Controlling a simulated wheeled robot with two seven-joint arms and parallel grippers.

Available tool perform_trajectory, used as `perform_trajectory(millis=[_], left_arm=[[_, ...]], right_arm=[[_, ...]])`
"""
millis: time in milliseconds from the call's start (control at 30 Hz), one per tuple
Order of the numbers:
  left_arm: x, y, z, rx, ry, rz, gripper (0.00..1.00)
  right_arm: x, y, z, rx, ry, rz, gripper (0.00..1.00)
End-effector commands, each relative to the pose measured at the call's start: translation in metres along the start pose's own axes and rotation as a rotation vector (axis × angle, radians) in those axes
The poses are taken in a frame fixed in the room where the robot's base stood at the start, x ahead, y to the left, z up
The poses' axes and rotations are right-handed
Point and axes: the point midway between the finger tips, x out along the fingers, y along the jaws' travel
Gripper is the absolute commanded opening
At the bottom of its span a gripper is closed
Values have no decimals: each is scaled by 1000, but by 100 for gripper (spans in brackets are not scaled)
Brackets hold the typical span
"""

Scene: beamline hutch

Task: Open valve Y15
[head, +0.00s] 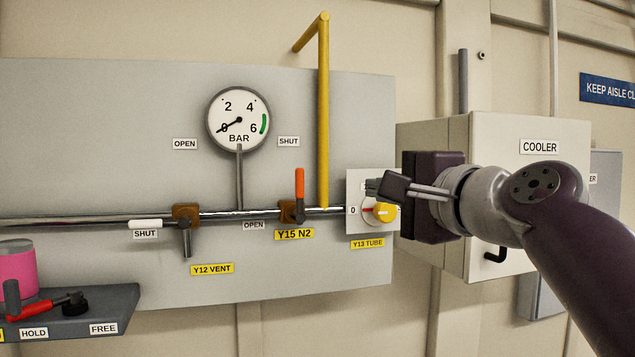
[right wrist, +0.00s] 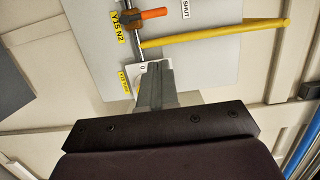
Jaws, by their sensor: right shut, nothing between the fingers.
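Valve Y15 N2 (head: 291,212) is a brown body on the horizontal pipe, with a yellow label below it. Its orange handle (head: 299,183) points straight up, across the pipe, towards the upper SHUT label (head: 288,141). An OPEN label (head: 253,226) sits left of the valve, under the pipe. The handle also shows in the right wrist view (right wrist: 154,14). My right gripper (head: 372,188) is shut and empty, right of the valve and apart from it, in front of the Y13 TUBE panel. Its fingers show in the right wrist view (right wrist: 155,75). My left gripper is out of view.
A yellow pipe (head: 323,110) rises between Y15 and the yellow Y13 knob (head: 385,212). Left of Y15 are the gauge (head: 239,119) and valve Y12 (head: 186,212) with a white handle. The cooler box (head: 540,190) stands right, partly behind my arm.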

Motion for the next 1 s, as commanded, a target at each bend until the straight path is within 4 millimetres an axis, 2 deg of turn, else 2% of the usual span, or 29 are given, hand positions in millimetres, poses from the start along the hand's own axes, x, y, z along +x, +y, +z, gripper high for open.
perform_trajectory(millis=[167,500,700,1000], left_arm=[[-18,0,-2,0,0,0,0],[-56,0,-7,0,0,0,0],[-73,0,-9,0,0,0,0],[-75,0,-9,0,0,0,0]], right_arm=[[26,-5,1,1,-3,3,0],[100,-5,1,0,-1,3,0],[120,-3,22,-1,-2,3,0],[126,1,28,-2,1,1,0]])
